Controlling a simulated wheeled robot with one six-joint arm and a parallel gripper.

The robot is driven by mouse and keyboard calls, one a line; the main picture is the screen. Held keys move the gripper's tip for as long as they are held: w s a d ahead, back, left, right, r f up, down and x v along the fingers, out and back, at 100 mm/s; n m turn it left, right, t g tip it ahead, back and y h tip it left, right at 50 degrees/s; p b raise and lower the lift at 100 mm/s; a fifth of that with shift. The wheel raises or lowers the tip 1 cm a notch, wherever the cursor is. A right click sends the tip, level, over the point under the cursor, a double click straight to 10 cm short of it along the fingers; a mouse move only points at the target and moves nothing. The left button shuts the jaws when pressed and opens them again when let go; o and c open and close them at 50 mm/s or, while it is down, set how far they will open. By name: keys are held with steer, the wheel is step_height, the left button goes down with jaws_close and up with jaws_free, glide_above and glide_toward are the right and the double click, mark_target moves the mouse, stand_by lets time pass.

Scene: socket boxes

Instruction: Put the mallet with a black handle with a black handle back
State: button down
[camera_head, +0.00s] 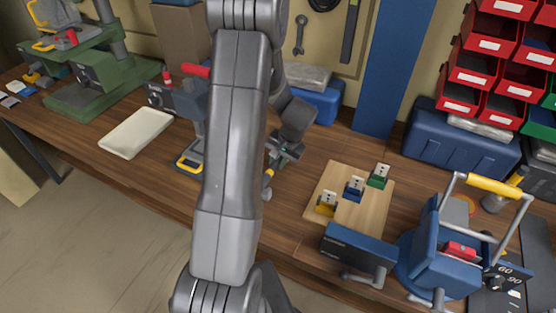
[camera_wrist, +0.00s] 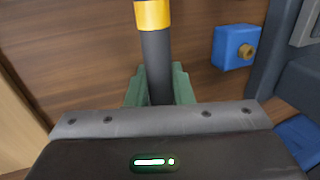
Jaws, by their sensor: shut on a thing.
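My gripper (camera_head: 277,160) is over the workbench, right of the middle of the head view, partly behind my own arm. In the wrist view its green fingers (camera_wrist: 160,88) are shut on the black handle of the mallet (camera_wrist: 156,55). A yellow band crosses the handle near the top edge of that view. In the head view a small yellow part and a grey end of the mallet (camera_head: 268,181) show below the gripper. Most of the mallet is hidden or out of frame.
A wooden board (camera_head: 375,209) with yellow, blue and green socket blocks lies to the right. A blue machine (camera_head: 445,245) stands at front right. A white tray (camera_head: 137,131) and a green drill press (camera_head: 95,85) are left. Red bins (camera_head: 478,65) are at the back right.

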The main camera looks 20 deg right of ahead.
steer(key=shift+f, duration=0.1)
steer(key=shift+f, duration=0.15)
steer(key=c, duration=1.3)
jaws_free()
steer(key=shift+r, duration=0.25)
steer(key=shift+s+d+r, duration=0.1)
steer(key=shift+d+r, duration=0.05)
steer(key=shift+r, duration=0.15)
steer(key=b+v, duration=0.1)
steer(key=v, duration=1)
